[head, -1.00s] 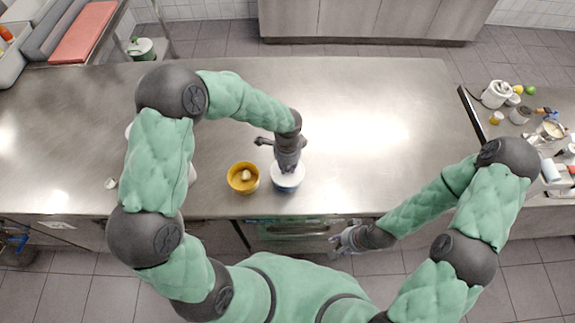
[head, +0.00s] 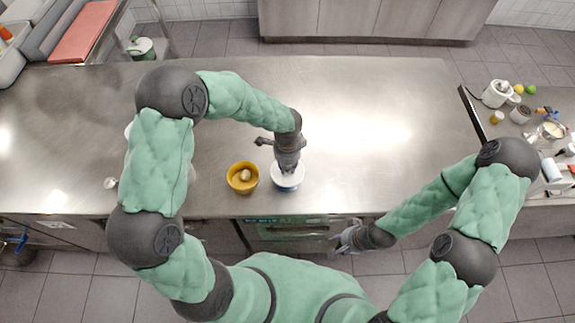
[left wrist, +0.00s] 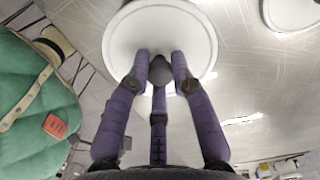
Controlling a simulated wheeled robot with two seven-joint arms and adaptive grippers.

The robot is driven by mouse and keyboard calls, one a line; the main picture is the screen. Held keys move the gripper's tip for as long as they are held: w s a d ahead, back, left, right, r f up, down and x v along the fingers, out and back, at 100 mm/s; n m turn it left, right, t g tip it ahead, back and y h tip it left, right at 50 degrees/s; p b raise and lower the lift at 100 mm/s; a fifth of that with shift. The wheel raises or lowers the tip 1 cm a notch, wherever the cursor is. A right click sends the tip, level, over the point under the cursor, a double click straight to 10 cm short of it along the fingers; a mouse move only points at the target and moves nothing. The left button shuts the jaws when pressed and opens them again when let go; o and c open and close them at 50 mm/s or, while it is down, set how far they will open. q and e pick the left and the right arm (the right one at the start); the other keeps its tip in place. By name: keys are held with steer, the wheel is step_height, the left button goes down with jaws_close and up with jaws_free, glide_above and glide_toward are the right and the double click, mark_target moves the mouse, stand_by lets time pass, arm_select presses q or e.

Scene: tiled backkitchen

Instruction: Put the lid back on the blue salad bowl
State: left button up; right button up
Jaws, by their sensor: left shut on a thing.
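The blue salad bowl (head: 287,189) stands near the front edge of the steel table, with only a strip of its blue side showing. The white round lid (head: 277,177) is over its top, and I cannot tell whether it touches the rim. My left gripper (head: 287,170) points down at the lid. In the left wrist view, its purple fingers (left wrist: 160,75) are shut around the dark knob in the middle of the white lid (left wrist: 190,30). The lid hides the bowl there. My right gripper (head: 340,240) is empty, with fingers spread, in front of the table edge.
A yellow bowl (head: 243,187) with something pale inside stands close to the left of the blue bowl. A small pale item (head: 110,183) lies further left. A white round thing (left wrist: 292,12) shows at the wrist view's top right. The table's right half is clear.

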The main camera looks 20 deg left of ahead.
arm_select(q)
steer(key=o, duration=1)
steer(key=shift+c, duration=0.2)
steer(key=o, duration=0.5)
steer(key=shift+c, duration=0.2)
steer(key=shift+r+p, duration=2.65)
steer(key=shift+r, duration=0.9)
jaws_close()
